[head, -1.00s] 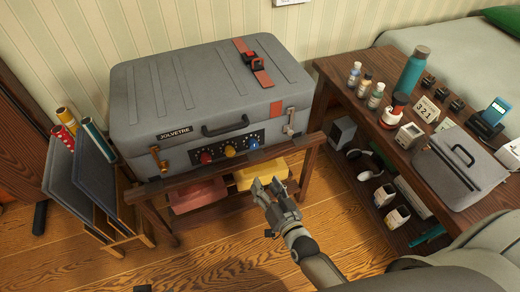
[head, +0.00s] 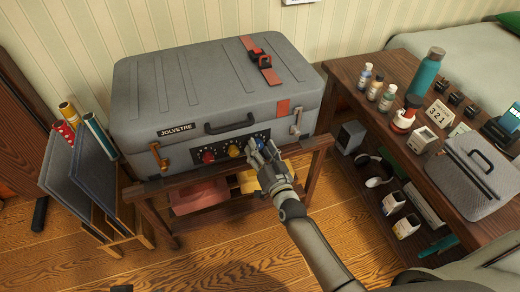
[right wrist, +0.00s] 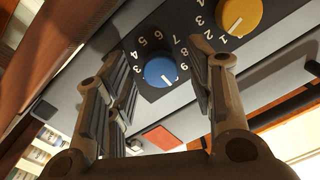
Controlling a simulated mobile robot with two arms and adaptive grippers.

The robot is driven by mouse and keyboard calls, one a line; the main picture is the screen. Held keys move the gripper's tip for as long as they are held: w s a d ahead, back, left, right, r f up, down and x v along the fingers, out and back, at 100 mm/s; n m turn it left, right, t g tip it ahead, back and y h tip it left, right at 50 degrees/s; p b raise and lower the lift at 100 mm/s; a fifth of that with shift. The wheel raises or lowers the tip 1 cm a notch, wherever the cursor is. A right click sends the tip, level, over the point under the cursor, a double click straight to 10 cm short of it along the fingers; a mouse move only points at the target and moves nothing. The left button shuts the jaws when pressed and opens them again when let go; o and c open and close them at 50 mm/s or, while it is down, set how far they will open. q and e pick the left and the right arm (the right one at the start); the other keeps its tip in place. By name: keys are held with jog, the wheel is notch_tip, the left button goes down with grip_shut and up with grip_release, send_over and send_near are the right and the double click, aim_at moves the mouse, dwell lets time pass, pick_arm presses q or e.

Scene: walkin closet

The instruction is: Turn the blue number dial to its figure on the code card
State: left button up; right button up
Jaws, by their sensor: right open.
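The blue dial (head: 255,144) is on the black number panel on the front of the grey suitcase (head: 215,90). In the right wrist view the blue dial (right wrist: 160,72) shows between my open fingers, one on each side in the picture; contact cannot be told. Its white mark points to the lower right, near or past the 9. My right gripper (head: 262,158) is open and empty at the panel; it also shows in the right wrist view (right wrist: 160,85). A small card (head: 440,113) reading 321 stands on the right table.
The yellow dial (head: 234,150) and red dial (head: 208,157) sit beside the blue one. A wooden rail (head: 180,182) runs below the panel. The right table (head: 345,75) carries bottles and a grey bag (head: 475,170). The floor in front is clear.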

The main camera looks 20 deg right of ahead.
jog(key=shift+w, duration=0.4)
jog(key=c, duration=1)
jog(key=shift+c, duration=0.2)
jog(key=m, duration=0.2)
jog(key=shift+m, duration=0.4)
jog(key=m, duration=0.2)
jog(key=shift+m, duration=1)
